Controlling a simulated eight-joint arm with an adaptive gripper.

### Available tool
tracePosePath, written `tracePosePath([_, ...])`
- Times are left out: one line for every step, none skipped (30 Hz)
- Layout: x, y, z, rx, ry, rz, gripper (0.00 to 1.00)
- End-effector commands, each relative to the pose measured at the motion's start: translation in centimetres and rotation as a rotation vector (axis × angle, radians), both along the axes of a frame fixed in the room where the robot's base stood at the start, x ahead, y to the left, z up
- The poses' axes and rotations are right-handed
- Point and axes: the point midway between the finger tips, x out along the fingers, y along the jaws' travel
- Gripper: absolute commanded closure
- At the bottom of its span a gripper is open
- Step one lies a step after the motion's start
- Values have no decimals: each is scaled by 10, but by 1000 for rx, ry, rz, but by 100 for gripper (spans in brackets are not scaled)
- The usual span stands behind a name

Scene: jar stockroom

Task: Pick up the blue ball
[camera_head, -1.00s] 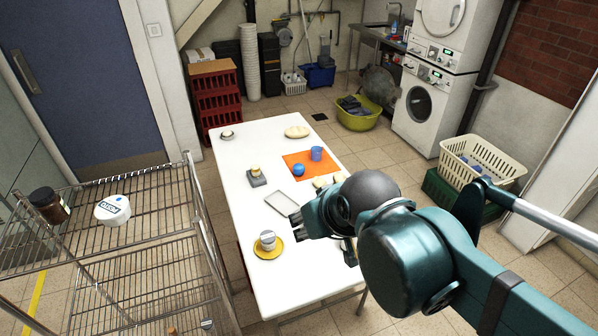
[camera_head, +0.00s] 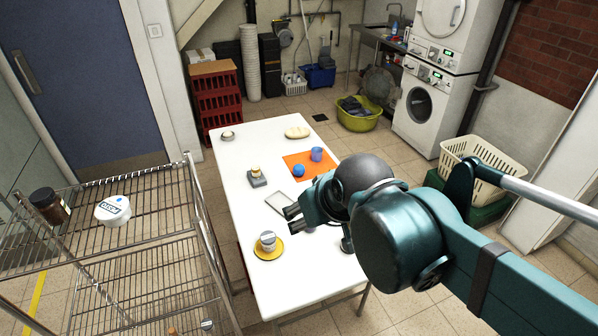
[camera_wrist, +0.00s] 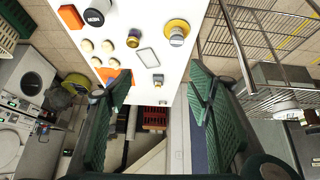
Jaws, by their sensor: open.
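The blue ball (camera_head: 299,170) rests on the orange mat (camera_head: 293,159) on the white table. The mat shows partly beside the left finger there, and I cannot make out the ball in that view.
The white table (camera_head: 241,210) also holds a yellow saucer (camera_head: 281,253) with a jar, a grey block (camera_head: 257,181) with a knob on it, a shallow tray (camera_head: 277,205) and a bread-like oval (camera_head: 297,132). A wire rack (camera_head: 150,215) stands to the left.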

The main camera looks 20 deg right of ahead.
Motion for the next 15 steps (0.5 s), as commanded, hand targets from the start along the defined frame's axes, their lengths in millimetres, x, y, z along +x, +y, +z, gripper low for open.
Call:
tracePosePath([7,-1,4,-7,4,7,49])
tracePosePath([11,-2,5,-13,6,13,49])
tracePosePath([17,-3,8,-21,11,23,49])
tracePosePath([21,-4,10,-27,14,29,49])
tracePosePath([26,-4,12,-33,17,36,49])
tracePosePath([32,-6,14,-42,22,46,49])
tracePosePath([37,-6,16,-48,25,53,49])
tracePosePath([42,-7,18,-55,28,61,49])
tracePosePath([48,-8,19,-63,32,71,49])
tracePosePath([53,-9,21,-69,35,77,49])
tracePosePath([58,-10,22,-76,39,85,49])
tracePosePath([65,-12,24,-83,43,94,49])
tracePosePath([70,-13,25,-89,47,101,49])
tracePosePath([74,-14,26,-96,50,110,49])
tracePosePath([81,-15,28,-103,55,118,49])
